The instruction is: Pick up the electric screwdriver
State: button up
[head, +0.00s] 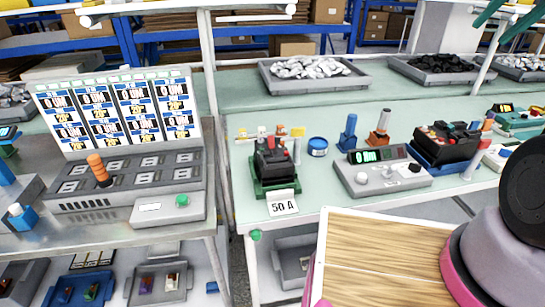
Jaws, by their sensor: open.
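I cannot clearly single out the electric screwdriver. A slim upright tool with white, red and grey bands (479,150) stands at the right front of the pale green bench, near the black device. A blue upright tool (348,132) and an orange-brown one (379,128) stand on the bench behind the grey tester. An orange-and-black handle (98,168) stands up from the grey panel at the left. Which of these is the screwdriver is too small to tell. My gripper is not in view; only part of my arm shows at the lower right.
A dark breaker in a green holder (273,165) stands above a "50 A" card (283,207). The grey tester (382,178) and a blue roll (318,147) are nearby. Trays of parts (313,85) line the back. A wooden board (375,240) lies in front.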

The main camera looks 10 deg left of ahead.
aim_at(386, 114)
jog(key=i+l+u, duration=0.1)
jog(key=l+u, duration=0.2)
jog(key=l, duration=0.3)
jog(key=i+l+u, duration=0.15)
jog(key=l, duration=0.15)
jog(key=l+u, duration=0.15)
jog(key=l, duration=0.15)
jog(key=i+l+u, duration=0.15)
jog(key=l, duration=0.15)
